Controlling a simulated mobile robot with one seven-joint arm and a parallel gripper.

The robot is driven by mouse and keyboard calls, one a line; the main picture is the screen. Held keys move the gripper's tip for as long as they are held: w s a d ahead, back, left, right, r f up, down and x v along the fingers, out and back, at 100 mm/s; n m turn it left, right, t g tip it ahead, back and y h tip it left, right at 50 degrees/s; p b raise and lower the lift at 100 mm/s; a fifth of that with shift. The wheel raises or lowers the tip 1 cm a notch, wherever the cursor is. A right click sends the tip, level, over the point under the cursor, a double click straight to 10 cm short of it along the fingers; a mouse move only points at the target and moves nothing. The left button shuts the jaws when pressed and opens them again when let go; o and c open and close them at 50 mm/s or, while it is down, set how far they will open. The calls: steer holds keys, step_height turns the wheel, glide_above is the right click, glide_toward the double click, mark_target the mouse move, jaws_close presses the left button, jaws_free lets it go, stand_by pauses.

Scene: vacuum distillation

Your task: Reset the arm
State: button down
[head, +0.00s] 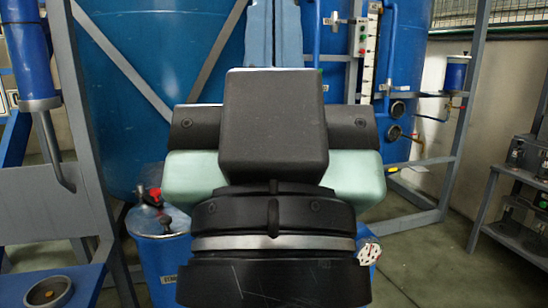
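My arm (275,240) fills the middle of the head view, seen close up from behind. It shows a black rounded link with a silver band, a dark grey block above it, and a pale green wide part with a dark bar across it. The far end of my arm appears to be my gripper (345,178). Its fingertips are hidden, so I cannot see whether it is open or holds anything.
Large blue tanks (130,90) stand behind my arm. A grey metal frame (85,150) stands at left. A blue drum (160,250) with a red-topped fitting is at lower left. A dark shelf (520,200) stands at right. Grey floor (430,265) is open at lower right.

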step_height(320, 180, up, 18)
steer(key=p, duration=1.5)
steer(key=shift+p, duration=0.4)
